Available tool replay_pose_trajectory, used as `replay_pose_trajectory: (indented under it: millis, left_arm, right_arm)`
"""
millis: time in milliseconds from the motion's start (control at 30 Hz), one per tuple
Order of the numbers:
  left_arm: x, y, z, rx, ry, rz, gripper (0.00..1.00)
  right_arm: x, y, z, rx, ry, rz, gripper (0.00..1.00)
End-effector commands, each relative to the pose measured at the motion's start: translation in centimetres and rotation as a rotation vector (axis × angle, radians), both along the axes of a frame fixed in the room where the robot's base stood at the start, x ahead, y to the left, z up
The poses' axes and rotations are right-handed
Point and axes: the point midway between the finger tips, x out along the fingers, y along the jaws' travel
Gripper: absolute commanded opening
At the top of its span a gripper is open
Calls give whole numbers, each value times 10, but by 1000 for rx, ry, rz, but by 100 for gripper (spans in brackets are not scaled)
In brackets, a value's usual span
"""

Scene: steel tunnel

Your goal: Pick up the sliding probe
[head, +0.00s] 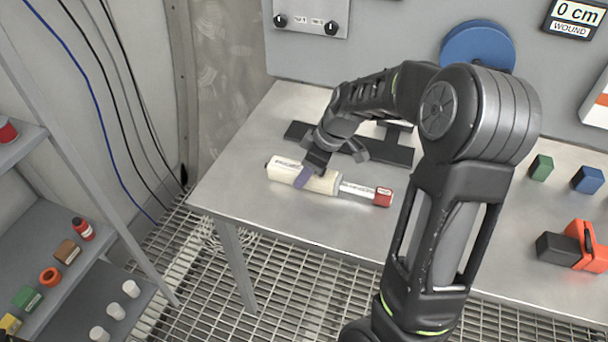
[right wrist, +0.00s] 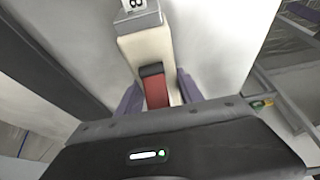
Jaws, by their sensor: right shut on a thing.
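The sliding probe (head: 325,183) has a cream body, a pale labelled rod and a red end block (head: 383,197) pointing right. It lies along the steel table, at or very near its surface; I cannot tell if there is a gap beneath. My right gripper (head: 306,177) comes down from above and is shut on the cream body, with a purple finger across its near side. In the right wrist view, the cream body (right wrist: 133,52) sits between the two purple fingers, with a red and black part on it. My left gripper is not in view.
A dark flat stand (head: 386,152) lies just behind the probe on the table (head: 265,240). Green (head: 541,167) and blue (head: 587,180) blocks and an orange-black tool (head: 575,246) are at the right. A shelf (head: 35,205) with small items stands left. The table's left front is clear.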

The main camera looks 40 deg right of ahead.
Motion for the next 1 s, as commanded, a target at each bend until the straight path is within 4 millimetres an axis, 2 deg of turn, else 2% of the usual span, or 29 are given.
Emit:
replay_pose_trajectory:
  millis: [33,367,833,1000]
  left_arm:
    - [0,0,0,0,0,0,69]
    - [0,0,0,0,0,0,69]
    - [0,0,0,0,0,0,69]
    - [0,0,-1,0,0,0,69]
  right_arm:
    - [0,0,0,0,0,0,27]
    - [0,0,0,0,0,0,0]
    - [1,0,1,0,-1,0,0]
    - [2,0,13,-1,-5,1,0]
